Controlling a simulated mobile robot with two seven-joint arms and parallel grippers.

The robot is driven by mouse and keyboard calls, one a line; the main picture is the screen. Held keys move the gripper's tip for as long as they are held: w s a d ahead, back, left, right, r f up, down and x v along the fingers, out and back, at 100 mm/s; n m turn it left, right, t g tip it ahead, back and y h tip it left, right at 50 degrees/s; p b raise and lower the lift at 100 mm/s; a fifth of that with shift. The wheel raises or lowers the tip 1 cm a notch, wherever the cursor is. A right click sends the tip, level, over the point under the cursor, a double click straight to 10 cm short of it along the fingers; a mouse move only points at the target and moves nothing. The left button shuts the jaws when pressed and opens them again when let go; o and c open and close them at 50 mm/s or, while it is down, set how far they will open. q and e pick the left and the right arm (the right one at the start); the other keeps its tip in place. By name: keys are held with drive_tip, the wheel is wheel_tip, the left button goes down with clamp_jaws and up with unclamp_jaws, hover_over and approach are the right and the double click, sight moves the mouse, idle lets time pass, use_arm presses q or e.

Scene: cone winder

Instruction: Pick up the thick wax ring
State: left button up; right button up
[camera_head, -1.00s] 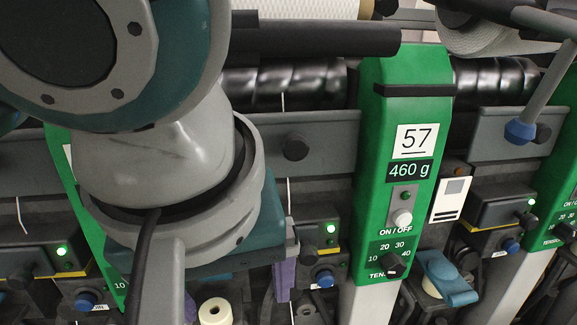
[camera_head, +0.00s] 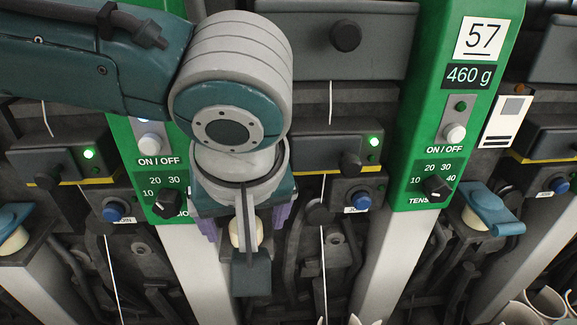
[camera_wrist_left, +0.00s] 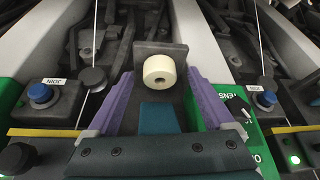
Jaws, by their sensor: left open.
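The thick wax ring (camera_wrist_left: 160,72) is a cream cylinder with a small dark hole, in the middle of the left wrist view. It sits in front of a dark bracket plate (camera_wrist_left: 168,50). My left gripper (camera_wrist_left: 160,80) is open, with one purple finger on each side of the ring; gaps show between the fingers and the ring. In the head view, the left gripper (camera_head: 243,228) points down in front of the machine, and the ring (camera_head: 235,233) shows only partly behind it. My right gripper is in neither view.
Green panels flank the spot, one marked 57 (camera_head: 480,38), with ON/OFF buttons and tension knobs. Blue JOIN buttons (camera_head: 357,200) stand close by. Another cream ring with a blue lever (camera_head: 490,205) is at the right. Thin white yarns (camera_head: 323,250) hang down.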

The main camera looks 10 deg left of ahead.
use_arm(q)
drive_tip(key=shift+f, duration=0.15)
clamp_jaws()
idle(0.6)
